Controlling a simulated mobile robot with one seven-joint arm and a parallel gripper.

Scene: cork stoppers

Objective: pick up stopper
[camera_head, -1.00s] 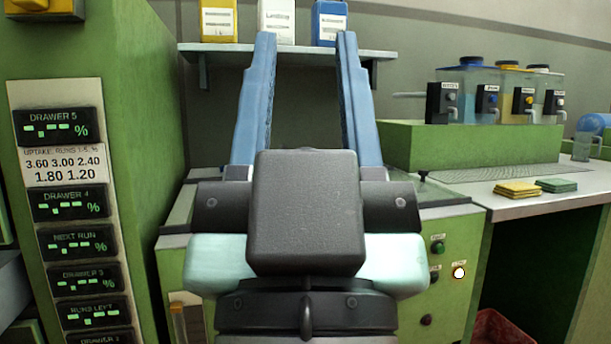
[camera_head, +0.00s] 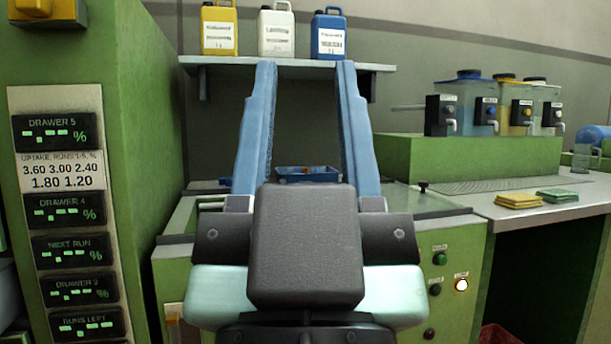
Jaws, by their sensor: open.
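My gripper (camera_head: 305,68) is in the middle of the view, its two long blue fingers pointing up and spread apart with nothing between them. Between the fingers, farther back, a small blue tray (camera_head: 290,175) shows on the green machine. No stopper can be clearly made out. My wrist hides much of the machine top.
A green drawer cabinet (camera_head: 136,120) with displays stands close on the left. The green machine (camera_head: 455,240) has buttons and a lit lamp (camera_head: 461,285). A shelf (camera_head: 222,66) holds yellow, white and blue jugs. Dispenser tanks and yellow and green cloths (camera_head: 518,201) are at right.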

